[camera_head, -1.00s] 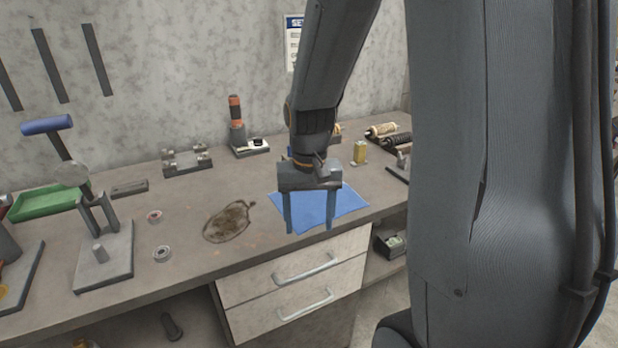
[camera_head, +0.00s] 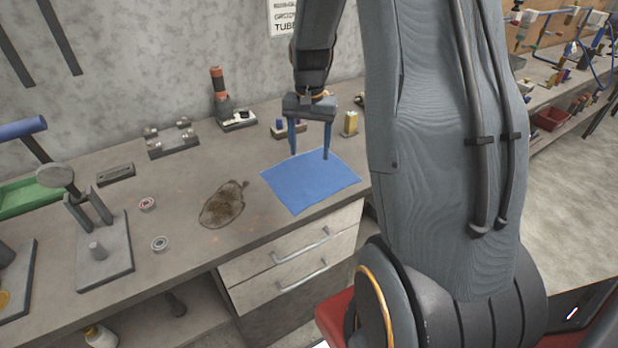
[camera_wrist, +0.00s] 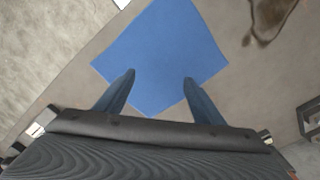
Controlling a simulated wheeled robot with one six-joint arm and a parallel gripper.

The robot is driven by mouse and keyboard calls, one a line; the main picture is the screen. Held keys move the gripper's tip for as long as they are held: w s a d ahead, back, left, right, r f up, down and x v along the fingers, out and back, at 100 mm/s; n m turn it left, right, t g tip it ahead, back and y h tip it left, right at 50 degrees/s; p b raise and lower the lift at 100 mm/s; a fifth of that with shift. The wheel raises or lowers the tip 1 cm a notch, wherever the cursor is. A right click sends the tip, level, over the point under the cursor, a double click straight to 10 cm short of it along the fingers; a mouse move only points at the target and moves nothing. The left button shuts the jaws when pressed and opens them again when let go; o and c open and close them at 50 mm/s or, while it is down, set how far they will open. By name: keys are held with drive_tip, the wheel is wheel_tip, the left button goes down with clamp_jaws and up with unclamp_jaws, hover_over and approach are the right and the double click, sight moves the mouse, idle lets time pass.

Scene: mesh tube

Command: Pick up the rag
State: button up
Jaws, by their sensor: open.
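The rag is a flat blue square cloth (camera_head: 308,185) on the workbench, near its front edge above the drawers. It also shows in the wrist view (camera_wrist: 160,55), lying ahead of and between the fingers. My gripper (camera_head: 310,156) is open and empty, with its two blue-grey fingers pointing down over the back edge of the rag. In the wrist view my gripper (camera_wrist: 158,78) has its fingertips spread over the rag's near corner. I cannot tell exactly how high the tips are above the cloth.
A brown stain (camera_head: 224,204) lies left of the rag. Behind stand a yellow block (camera_head: 350,123) and an orange-and-black tool (camera_head: 222,95). Two small round tins, a metal stand (camera_head: 104,250) and a green tray (camera_head: 30,197) are at left. Drawers (camera_head: 290,262) are below the front edge.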

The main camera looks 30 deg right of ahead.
wheel_tip(320, 180, down, 7)
drive_tip(key=b, duration=0.4)
drive_tip(key=shift+c, duration=0.3)
drive_tip(key=shift+s, duration=0.1)
clamp_jaws()
idle(0.3)
wheel_tip(320, 180, up, 12)
drive_tip(key=p, duration=0.8)
drive_tip(key=shift+p, duration=0.35)
wheel_tip(320, 180, up, 9)
drive_tip(key=p, duration=0.4)
hover_over(310, 176)
drive_tip(key=shift+w, duration=0.2)
